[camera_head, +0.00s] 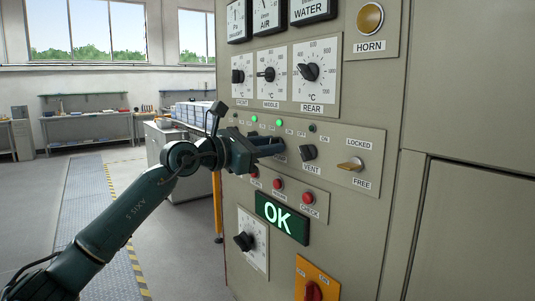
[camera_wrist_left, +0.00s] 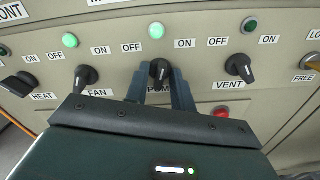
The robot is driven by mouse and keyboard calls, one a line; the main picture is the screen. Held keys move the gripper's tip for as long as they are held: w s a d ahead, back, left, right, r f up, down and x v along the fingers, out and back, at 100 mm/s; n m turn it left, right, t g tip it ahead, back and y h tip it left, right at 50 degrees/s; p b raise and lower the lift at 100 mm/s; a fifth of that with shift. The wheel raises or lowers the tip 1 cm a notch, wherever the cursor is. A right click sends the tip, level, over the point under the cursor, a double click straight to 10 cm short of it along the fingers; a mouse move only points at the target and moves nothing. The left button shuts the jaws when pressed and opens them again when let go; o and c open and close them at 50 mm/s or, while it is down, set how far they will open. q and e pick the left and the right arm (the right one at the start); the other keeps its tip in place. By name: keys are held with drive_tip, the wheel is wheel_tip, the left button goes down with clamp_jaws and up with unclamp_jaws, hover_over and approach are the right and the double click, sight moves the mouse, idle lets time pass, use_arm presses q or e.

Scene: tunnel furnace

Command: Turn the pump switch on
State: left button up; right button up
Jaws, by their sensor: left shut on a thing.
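The pump switch (camera_wrist_left: 160,68) is a dark knob on the beige panel, between OFF and ON labels in the left wrist view. My left gripper (camera_wrist_left: 160,85) is shut on it, with one finger on each side. The knob stands close to upright, its lower end tilted slightly left. The green lamp (camera_wrist_left: 157,30) above it is lit. The PUMP label is partly covered by the fingers. In the head view my left gripper (camera_head: 275,148) reaches the panel from the left and hides the pump switch. My right gripper is not in view.
The fan switch (camera_wrist_left: 85,76) is left of the pump switch, under a lit green lamp (camera_wrist_left: 70,40). The vent switch (camera_wrist_left: 240,67) is right of it, under a dark lamp (camera_wrist_left: 250,24). Red buttons (camera_head: 278,184) and a lit OK sign (camera_head: 282,218) sit below.

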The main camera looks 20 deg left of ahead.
use_arm(q)
drive_tip(key=m+b, duration=0.1)
drive_tip(key=m, duration=0.2)
drive_tip(key=shift+f, duration=0.1)
drive_tip(key=shift+m, duration=0.3)
idle(0.4)
drive_tip(key=o, duration=0.6)
drive_tip(key=shift+o, duration=0.2)
